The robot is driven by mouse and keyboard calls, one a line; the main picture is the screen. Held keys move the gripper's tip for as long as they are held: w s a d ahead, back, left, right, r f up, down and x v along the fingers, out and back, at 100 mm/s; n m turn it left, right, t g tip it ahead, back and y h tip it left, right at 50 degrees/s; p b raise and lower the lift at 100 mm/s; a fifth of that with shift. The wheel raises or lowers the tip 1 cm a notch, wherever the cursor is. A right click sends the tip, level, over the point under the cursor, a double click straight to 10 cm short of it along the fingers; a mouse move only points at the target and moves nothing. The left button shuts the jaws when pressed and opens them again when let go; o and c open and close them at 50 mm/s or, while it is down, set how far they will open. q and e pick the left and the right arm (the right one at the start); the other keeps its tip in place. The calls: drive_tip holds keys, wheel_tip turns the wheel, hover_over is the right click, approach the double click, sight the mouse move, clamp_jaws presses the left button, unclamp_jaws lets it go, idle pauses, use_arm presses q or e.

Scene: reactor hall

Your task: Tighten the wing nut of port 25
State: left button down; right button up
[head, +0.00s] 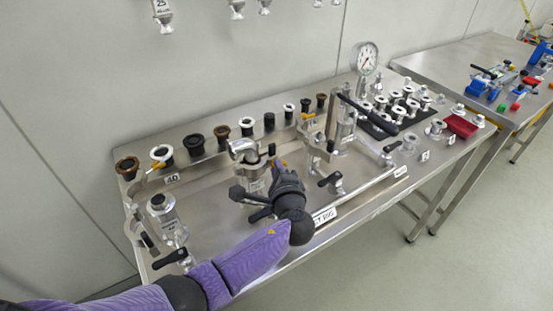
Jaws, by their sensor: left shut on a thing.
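A steel clamp (244,148) sits around the top of a fitting in the middle of the bench rig. My left gripper (281,168) is at the right side of this clamp and is shut on a small part there, the wing nut, which its fingers mostly hide. The label on the fitting (257,186) is too small to read. A tag that seems to read 25 (161,5) shows on a fitting on the wall at the top left. My right gripper is not in view.
A steel fitting (167,215) stands left of my gripper, and a tall fitting with a black lever (345,125) stands to the right. A pressure gauge (364,58) rises at the back. Several seals (195,144) line the rear edge. A red tray (461,126) lies far right.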

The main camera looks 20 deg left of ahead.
use_arm(q)
drive_tip(key=m+g+p, duration=0.1)
drive_tip(key=m, duration=0.1)
drive_tip(key=m+g+p, duration=0.1)
drive_tip(key=m+p, duration=0.1)
drive_tip(key=m+g+y+p, duration=0.1)
drive_tip(key=m+p, duration=0.1)
drive_tip(key=shift+w+d+r+g, duration=0.2)
drive_tip(key=shift+w+g, duration=0.05)
drive_tip(key=shift+g, duration=0.15)
drive_tip(key=shift+m, duration=0.4)
idle(0.4)
drive_tip(key=c, duration=0.8)
unclamp_jaws()
drive_tip(key=shift+o, duration=0.3)
drive_tip(key=shift+w, duration=0.1)
drive_tip(key=shift+r, duration=0.15)
